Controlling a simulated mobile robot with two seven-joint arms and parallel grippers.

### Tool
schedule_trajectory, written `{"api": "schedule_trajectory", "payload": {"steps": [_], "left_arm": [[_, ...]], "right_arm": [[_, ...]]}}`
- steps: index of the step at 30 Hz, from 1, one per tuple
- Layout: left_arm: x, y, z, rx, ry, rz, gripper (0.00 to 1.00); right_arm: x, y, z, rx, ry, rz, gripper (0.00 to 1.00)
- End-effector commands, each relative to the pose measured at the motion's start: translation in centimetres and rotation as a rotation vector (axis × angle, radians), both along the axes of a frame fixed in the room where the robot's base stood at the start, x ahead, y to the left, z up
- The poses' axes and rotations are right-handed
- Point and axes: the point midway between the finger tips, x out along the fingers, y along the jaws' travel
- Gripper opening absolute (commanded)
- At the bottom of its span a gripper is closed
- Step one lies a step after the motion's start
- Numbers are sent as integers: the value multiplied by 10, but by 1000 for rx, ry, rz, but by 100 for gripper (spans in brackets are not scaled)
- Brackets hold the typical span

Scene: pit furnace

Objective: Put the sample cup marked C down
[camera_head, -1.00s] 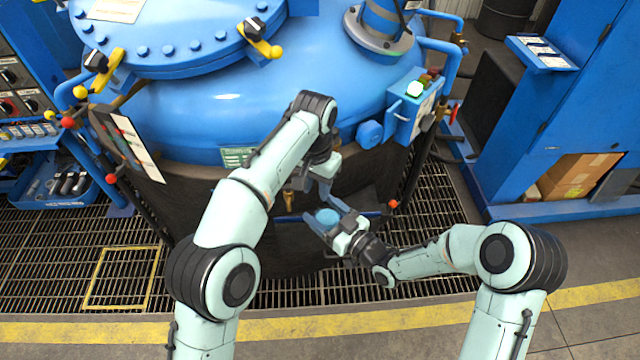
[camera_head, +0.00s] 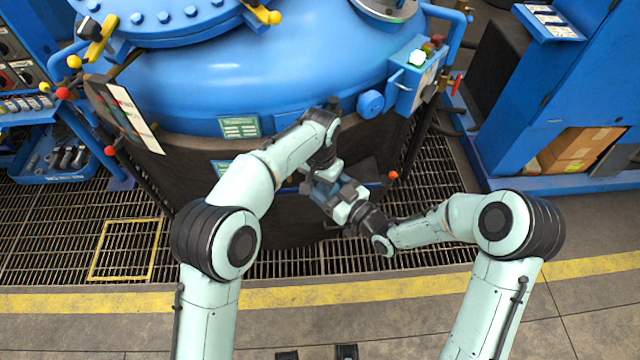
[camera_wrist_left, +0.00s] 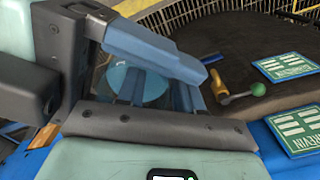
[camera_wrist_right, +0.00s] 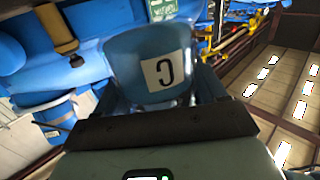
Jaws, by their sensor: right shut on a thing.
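In the left wrist view the cup's round light-blue top (camera_wrist_left: 150,86) shows partly behind fingers. My left gripper (camera_head: 327,174) is right above and beside the cup, its fingers apart. In the left wrist view the left gripper (camera_wrist_left: 160,82) overlaps the cup; whether it touches it I cannot tell. The arms hide most of the cup in the head view.
The blue furnace vessel (camera_head: 260,85) with its dark lower wall stands close ahead. A brass tap with a green-knobbed handle (camera_wrist_left: 257,89) is near my left gripper. A yellow square outline (camera_head: 123,250) marks the floor grating at left. A blue cabinet (camera_head: 545,110) stands at right.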

Motion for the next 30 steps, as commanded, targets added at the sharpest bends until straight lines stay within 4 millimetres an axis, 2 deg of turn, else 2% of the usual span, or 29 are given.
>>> {"api": "schedule_trajectory", "payload": {"steps": [8,11,12,18,19,21,30], "left_arm": [[0,0,-2,0,0,1,35],[0,0,-2,0,0,1,6],[0,0,-1,0,0,0,0],[-2,-2,-1,-3,3,-2,0],[-2,-3,-1,-5,2,-3,0],[-2,-3,-1,-5,2,-3,0],[0,-1,-1,-2,0,-1,0]], "right_arm": [[0,0,1,0,-1,0,41],[0,0,1,1,-2,0,41],[0,0,1,1,-2,0,41],[0,1,1,1,-2,1,42],[0,1,1,1,-2,1,81],[0,1,1,1,-2,1,100],[-3,-3,0,0,-1,0,100]]}}
